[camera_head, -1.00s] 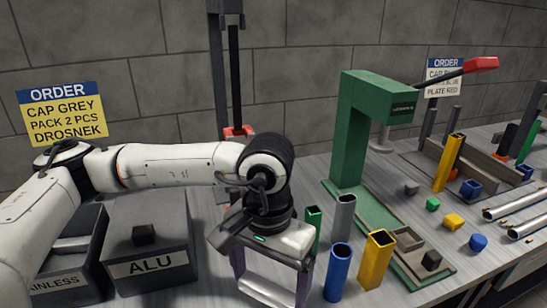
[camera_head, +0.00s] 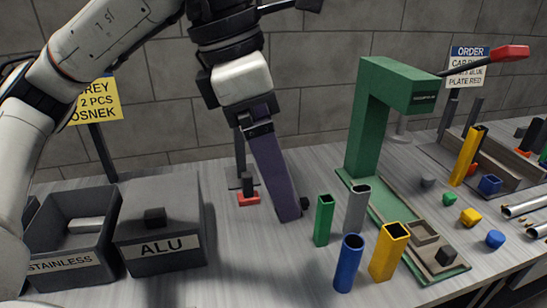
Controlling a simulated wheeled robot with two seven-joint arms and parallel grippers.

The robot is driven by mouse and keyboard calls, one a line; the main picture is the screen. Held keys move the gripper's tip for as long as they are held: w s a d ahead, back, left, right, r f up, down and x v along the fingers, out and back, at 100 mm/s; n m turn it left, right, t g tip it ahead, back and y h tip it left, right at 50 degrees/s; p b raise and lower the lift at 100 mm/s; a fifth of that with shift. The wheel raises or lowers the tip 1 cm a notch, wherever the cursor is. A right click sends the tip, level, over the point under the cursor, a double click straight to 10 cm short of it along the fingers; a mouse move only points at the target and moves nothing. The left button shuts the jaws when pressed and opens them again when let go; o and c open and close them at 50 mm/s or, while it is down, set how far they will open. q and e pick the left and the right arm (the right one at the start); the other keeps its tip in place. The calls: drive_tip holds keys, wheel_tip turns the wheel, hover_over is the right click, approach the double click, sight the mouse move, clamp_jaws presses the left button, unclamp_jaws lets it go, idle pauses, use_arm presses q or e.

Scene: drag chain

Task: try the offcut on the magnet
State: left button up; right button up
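My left gripper (camera_head: 287,213) hangs down from the arm in the middle of the view. Its long purple finger (camera_head: 270,170) is seen from the side and its tip is near the table. I cannot tell whether it is open or what is between the fingers. A red base with a dark upright block (camera_head: 248,190), possibly the magnet, stands left of the finger. I cannot clearly identify the offcut. My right gripper is not in view.
Green, grey, blue and yellow tubes (camera_head: 390,250) stand right of the gripper. A green press (camera_head: 367,140) rises behind them.

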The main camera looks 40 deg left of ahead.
use_arm(q)
drive_tip(key=shift+s+r+n, duration=0.15)
drive_tip(key=shift+r+n, duration=0.35)
drive_tip(key=shift+n, duration=0.2)
drive_tip(key=w+a, duration=0.5)
drive_tip(key=a, duration=0.1)
drive_tip(key=shift+w+a, duration=0.15)
drive_tip(key=shift+w, duration=0.05)
idle(0.4)
drive_tip(key=shift+w+a+p, duration=0.4)
drive_tip(key=shift+a, duration=0.1)
idle(1.4)
drive_tip(key=shift+s+d, duration=0.7)
drive_tip(key=shift+d, duration=0.15)
idle(3.3)
